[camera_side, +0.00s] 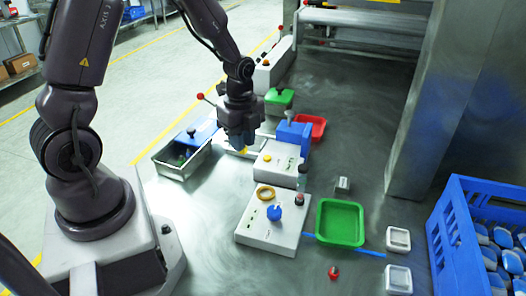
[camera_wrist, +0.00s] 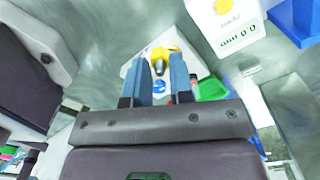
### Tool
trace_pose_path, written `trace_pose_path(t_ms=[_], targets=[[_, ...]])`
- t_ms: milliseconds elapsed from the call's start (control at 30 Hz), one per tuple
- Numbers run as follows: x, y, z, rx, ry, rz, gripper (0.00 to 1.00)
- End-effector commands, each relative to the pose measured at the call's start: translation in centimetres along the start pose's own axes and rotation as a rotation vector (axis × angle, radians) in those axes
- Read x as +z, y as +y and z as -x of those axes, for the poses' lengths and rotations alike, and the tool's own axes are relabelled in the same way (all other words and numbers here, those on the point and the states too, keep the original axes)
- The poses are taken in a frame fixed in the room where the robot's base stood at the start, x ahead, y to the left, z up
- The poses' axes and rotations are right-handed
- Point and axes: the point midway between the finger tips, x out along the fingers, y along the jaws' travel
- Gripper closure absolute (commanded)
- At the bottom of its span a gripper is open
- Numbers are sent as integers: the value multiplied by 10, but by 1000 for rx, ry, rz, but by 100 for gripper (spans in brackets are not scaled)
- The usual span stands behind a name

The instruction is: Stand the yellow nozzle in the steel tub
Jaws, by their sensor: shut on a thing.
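My gripper (camera_side: 242,147) is shut on the yellow nozzle (camera_side: 244,151), in the air near the white boxes in the side view. In the wrist view my gripper (camera_wrist: 161,66) has its two blue fingers on either side of the yellow nozzle (camera_wrist: 159,54). The fingers hide part of it. The steel tub (camera_side: 170,172) stands on the bench to the left of my gripper in the side view, with dark, blue and green items in it. It is apart from the nozzle.
A white box with a blue knob (camera_side: 274,212) and a tan ring (camera_side: 265,193) stands in front. A green tray (camera_side: 340,222) is to its right. A white box (camera_side: 276,160) and blue block (camera_side: 293,137) are beside my gripper. A blue crate (camera_side: 462,235) stands at right.

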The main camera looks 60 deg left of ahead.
Motion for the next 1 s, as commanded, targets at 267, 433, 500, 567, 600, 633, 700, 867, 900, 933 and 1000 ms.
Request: trace_pose_path(t_ms=[267, 433, 500, 567, 600, 633, 700, 867, 900, 933, 1000], targets=[[112, 52, -27, 6, 1, 794, 100], [155, 88, -39, 5, 3, 1307, 100], [166, 100, -43, 5, 5, 1501, 100], [173, 107, -45, 4, 6, 1636, 100], [176, 110, -46, 3, 6, 1714, 100], [177, 111, -47, 3, 7, 1761, 100], [178, 112, -47, 2, 8, 1854, 100], [180, 110, -48, 2, 10, 1987, 100], [180, 110, -48, 3, 10, 2006, 100], [180, 110, -48, 3, 10, 2015, 100], [180, 110, -50, 3, 11, 2028, 100]])
